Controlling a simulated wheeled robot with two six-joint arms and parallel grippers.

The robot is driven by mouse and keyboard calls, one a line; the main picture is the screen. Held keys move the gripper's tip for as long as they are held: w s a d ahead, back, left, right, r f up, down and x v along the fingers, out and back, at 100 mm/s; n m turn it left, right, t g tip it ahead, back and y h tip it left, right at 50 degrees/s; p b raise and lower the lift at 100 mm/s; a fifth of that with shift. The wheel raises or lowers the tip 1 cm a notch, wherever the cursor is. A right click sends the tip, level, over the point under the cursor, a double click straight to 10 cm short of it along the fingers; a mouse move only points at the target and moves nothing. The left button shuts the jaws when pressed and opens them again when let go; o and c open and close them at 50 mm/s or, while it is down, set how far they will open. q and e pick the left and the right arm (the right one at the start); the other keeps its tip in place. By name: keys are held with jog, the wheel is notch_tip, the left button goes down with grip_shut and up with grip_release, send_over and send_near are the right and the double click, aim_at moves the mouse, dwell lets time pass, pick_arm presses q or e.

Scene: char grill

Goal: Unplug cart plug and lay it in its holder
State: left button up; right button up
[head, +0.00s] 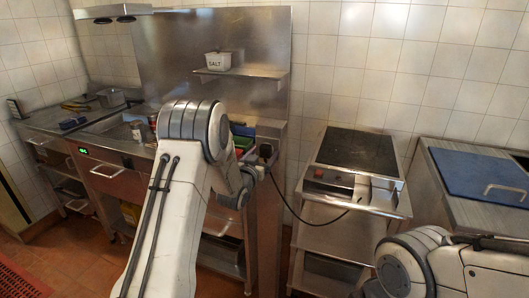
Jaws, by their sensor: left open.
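The black cart plug (265,151) sits at the upper part of a narrow steel post in the middle of the head view. Its black cable (289,204) hangs from there and loops right to the cart (357,202), which has a dark flat top. My left gripper (259,172) is just below and beside the plug, largely hidden by my own wrist. It is open, and I cannot tell whether it touches the plug. I cannot clearly make out the plug's holder; small fittings show on the cart's front ledge. My right arm shows at lower right, but its gripper does not.
The steel post (268,225) stands between the left counter and the cart. A white salt box (217,61) is on the wall shelf (240,73). A blue board (485,174) lies on the right counter. Cans and containers stand on the left counter, partly behind my left arm.

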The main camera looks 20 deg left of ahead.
pick_arm(q)
jog(key=shift+b, duration=0.6)
dwell(0.7)
grip_shut()
dwell(0.3)
jog(key=shift+s, duration=0.15)
jog(key=shift+s+a+b, duration=0.1)
jog(key=shift+s+b, duration=0.85)
jog(key=shift+s, duration=1.9)
